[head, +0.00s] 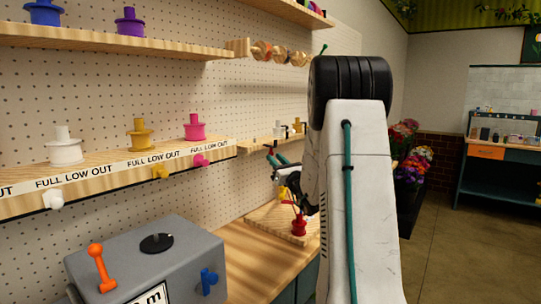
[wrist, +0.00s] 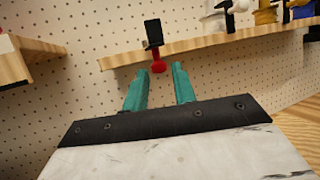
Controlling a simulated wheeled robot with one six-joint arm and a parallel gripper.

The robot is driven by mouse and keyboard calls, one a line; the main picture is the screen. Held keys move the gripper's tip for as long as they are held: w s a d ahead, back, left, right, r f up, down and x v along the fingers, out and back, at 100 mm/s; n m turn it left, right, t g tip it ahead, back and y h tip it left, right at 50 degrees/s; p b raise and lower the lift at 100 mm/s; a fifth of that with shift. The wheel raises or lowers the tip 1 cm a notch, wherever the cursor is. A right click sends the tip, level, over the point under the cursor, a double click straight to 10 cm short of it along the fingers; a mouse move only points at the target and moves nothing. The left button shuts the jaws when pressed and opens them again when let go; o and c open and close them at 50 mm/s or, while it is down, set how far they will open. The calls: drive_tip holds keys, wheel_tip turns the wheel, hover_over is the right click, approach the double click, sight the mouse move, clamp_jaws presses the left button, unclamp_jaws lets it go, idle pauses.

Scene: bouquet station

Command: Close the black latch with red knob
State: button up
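The black latch (wrist: 153,33) is at the left part of a wooden shelf's front edge in the wrist view. Its black plate stands up above the edge, tilted slightly. Its red knob (wrist: 158,67) hangs at the lower end. My gripper (wrist: 159,74) is open, with two teal fingers apart. In the picture the knob sits between the fingertips; I cannot tell whether they touch it. In the head view my gripper (head: 277,157) is small, just below the far shelf and partly hidden by my arm. The latch is hard to make out there.
The wooden shelf (wrist: 215,40) also carries white and yellow spools with black latches to the right. Another shelf end (wrist: 35,58) juts in at left. A red spool (head: 299,226) stands on a wooden board below my gripper. A grey box (head: 190,250) with an orange lever is nearer.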

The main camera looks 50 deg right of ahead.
sight(271, 152)
drive_tip(key=shift+x, duration=1.9)
drive_tip(key=shift+a, duration=0.1)
clamp_jaws()
